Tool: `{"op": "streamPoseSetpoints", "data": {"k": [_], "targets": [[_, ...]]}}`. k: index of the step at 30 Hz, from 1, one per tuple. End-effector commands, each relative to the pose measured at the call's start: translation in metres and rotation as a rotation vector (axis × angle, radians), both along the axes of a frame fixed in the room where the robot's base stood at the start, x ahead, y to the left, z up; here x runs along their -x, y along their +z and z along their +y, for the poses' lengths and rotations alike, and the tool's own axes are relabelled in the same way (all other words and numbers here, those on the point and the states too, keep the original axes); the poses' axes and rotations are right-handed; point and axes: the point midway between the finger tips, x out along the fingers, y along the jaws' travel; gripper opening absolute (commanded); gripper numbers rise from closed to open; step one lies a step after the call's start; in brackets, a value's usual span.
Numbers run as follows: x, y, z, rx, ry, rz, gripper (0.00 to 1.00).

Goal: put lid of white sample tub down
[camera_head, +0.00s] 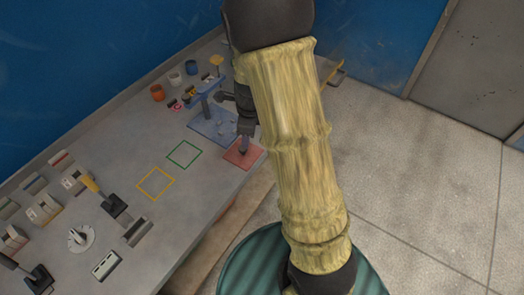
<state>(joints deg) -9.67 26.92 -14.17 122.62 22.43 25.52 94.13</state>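A small white tub (175,78) stands at the far end of the bench, between an orange tub and a blue tub. It is too small to tell whether a lid is on it. My gripper (245,143) points down over the red square (239,161) near the bench's front edge, right of the blue plate. My arm covers part of it, and its fingertips are small and dark. I cannot tell whether it is open or shut, or whether it holds a lid. I cannot make out a white lid elsewhere on the bench.
An orange tub (157,93) and a blue tub (191,67) flank the white one. A blue stand (208,127) rises just left of my gripper. Green (183,154) and yellow (155,183) outlined squares are empty. Levers and switches fill the bench's near left.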

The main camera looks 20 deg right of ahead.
Motion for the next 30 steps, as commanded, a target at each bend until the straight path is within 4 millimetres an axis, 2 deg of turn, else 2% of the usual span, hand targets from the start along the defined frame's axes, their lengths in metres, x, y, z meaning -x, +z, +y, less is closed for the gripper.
{"op": "streamPoseSetpoints", "data": {"k": [9, 21, 25, 30], "targets": [[0.055, 0.036, 0.002, 0.119, 0.791, -0.069, 0.51], [0.124, 0.065, 0.002, 0.34, 1.776, -0.117, 0.51], [0.136, 0.068, 0.002, 0.387, 1.959, -0.115, 0.51], [0.139, 0.068, 0.002, 0.398, 2.006, -0.112, 0.51]]}}
